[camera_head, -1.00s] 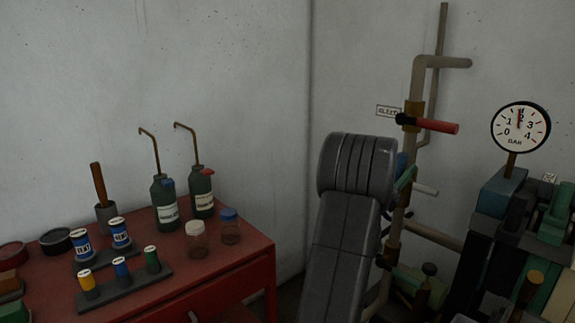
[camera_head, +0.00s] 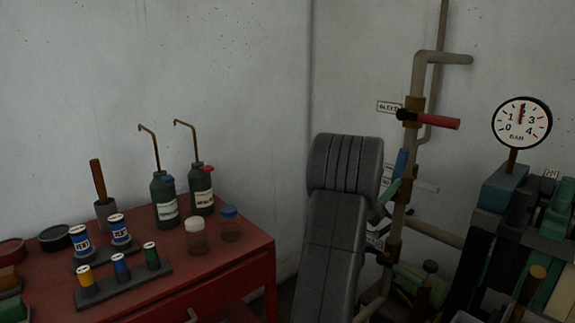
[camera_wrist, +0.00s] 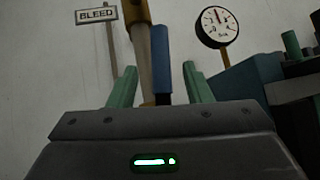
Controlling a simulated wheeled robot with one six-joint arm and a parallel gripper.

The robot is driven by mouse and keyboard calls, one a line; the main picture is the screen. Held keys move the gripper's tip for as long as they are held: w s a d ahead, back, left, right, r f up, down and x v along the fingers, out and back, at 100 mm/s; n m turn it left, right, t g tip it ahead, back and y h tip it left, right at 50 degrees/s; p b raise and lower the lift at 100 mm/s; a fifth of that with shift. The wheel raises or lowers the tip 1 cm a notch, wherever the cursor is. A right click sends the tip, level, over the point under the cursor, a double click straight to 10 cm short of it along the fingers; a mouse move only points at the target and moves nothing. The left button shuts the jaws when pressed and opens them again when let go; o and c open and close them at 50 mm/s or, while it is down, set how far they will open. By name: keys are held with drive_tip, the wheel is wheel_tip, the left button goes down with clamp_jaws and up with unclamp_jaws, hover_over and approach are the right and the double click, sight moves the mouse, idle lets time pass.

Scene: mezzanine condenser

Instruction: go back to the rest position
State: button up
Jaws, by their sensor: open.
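My gripper (camera_wrist: 161,90) shows in the wrist view with its two green fingers apart. A blue upright piece (camera_wrist: 162,65) and a tan pipe (camera_wrist: 143,55) show between and beyond the fingers; I cannot tell whether either is touched. In the head view my grey arm stands in the middle and hides most of my gripper. A blue piece (camera_head: 401,163) shows just right of the arm, in front of the pipe (camera_head: 407,130). The red-handled valve (camera_head: 430,121) sits above it on the pipe.
A red cabinet (camera_head: 235,268) at left holds oil cans (camera_head: 202,190), jars (camera_head: 230,224) and coloured spools (camera_head: 121,268). A pressure gauge (camera_head: 521,123) and dark machinery stand at right, close to the arm. A BLEED sign (camera_wrist: 97,15) hangs beside the pipe. The wall above the arm is clear.

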sight(399, 169)
drive_tip(key=b+v, duration=0.1)
drive_tip(key=v, duration=0.6)
drive_tip(key=p+x, duration=0.2)
drive_tip(key=x, duration=1.1)
drive_tip(key=shift+d+r+p, duration=0.25)
drive_tip(key=shift+r+p, duration=0.1)
drive_tip(key=shift+s+d+f+m+g, duration=0.1)
drive_tip(key=shift+s+f+m+g, duration=0.1)
drive_tip(key=shift+m+g, duration=0.45)
drive_tip(key=shift+s+d+f+m+g, duration=0.1)
drive_tip(key=shift+s+f+m+g, duration=0.1)
drive_tip(key=shift+m+g, duration=0.4)
drive_tip(key=shift+a+r, duration=0.1)
